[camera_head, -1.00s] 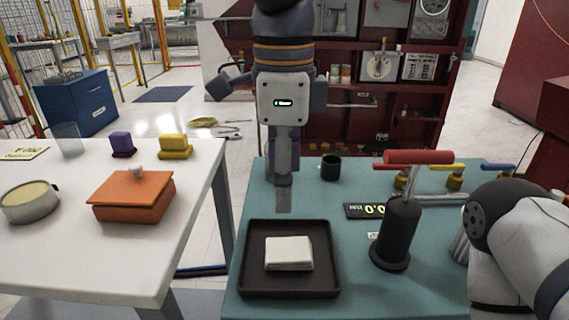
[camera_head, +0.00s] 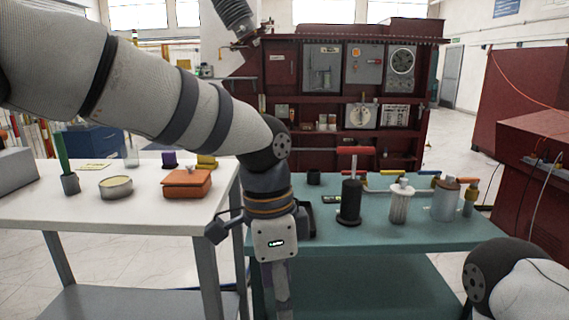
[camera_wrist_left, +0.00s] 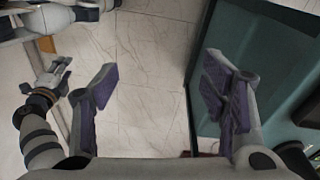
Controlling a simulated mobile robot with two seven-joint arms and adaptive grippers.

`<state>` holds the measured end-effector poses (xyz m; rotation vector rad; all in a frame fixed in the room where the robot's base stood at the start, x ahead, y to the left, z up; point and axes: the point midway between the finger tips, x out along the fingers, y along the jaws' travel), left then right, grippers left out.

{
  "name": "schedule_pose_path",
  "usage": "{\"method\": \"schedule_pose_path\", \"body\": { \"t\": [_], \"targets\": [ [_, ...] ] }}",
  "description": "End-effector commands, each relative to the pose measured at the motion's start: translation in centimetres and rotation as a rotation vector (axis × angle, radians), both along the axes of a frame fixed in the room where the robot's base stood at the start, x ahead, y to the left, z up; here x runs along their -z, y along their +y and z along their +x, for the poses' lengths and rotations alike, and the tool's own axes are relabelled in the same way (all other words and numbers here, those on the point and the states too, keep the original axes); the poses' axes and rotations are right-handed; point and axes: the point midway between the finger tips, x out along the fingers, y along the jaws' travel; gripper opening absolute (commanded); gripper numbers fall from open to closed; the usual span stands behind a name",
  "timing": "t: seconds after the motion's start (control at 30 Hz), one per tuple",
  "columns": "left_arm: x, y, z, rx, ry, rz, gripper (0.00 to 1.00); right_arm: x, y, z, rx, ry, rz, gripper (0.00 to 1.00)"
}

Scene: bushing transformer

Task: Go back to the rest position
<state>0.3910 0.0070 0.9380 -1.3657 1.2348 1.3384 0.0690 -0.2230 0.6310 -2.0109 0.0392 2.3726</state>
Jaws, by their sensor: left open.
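My left arm comes in from the upper left in the head view. Its gripper (camera_head: 278,292) hangs pointing down in front of the teal table (camera_head: 400,236), near the table's left end. In the left wrist view my left gripper (camera_wrist_left: 168,88) is open, its purple-padded fingers wide apart with only pale floor between them. My right arm (camera_head: 510,285) shows at the lower right of the head view, its gripper out of that view. A second gripper (camera_wrist_left: 50,80), my right one, shows small at the left of the left wrist view; its opening is unclear.
A dark tray (camera_head: 309,222) is mostly hidden behind my left gripper. The white table (camera_head: 120,215) at left holds an orange box (camera_head: 187,184).

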Motion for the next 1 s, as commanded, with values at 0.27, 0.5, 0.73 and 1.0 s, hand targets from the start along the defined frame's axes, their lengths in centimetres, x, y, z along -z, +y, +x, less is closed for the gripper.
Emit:
{"method": "schedule_pose_path", "body": {
  "t": [0.27,0.5,0.73,1.0],
  "targets": [
    [19.5,3.9,-7.9,-0.486,0.202,-0.08,0.67,0.1,0.0,0.1,0.0,-0.001,0.0,0.4],
    [30.5,13.1,-22.5,-1.087,0.269,0.044,0.67,0.1,0.0,0.1,0.0,-0.001,0.0,0.4],
    [31.0,20.7,-31.5,-1.399,0.182,0.209,0.67,0.1,0.0,0.1,0.0,-0.002,0.0,0.4],
    [30.8,21.7,-32.4,-1.433,0.159,0.23,0.67,0.1,0.0,0.1,0.0,-0.002,0.0,0.4]
  ]
}}
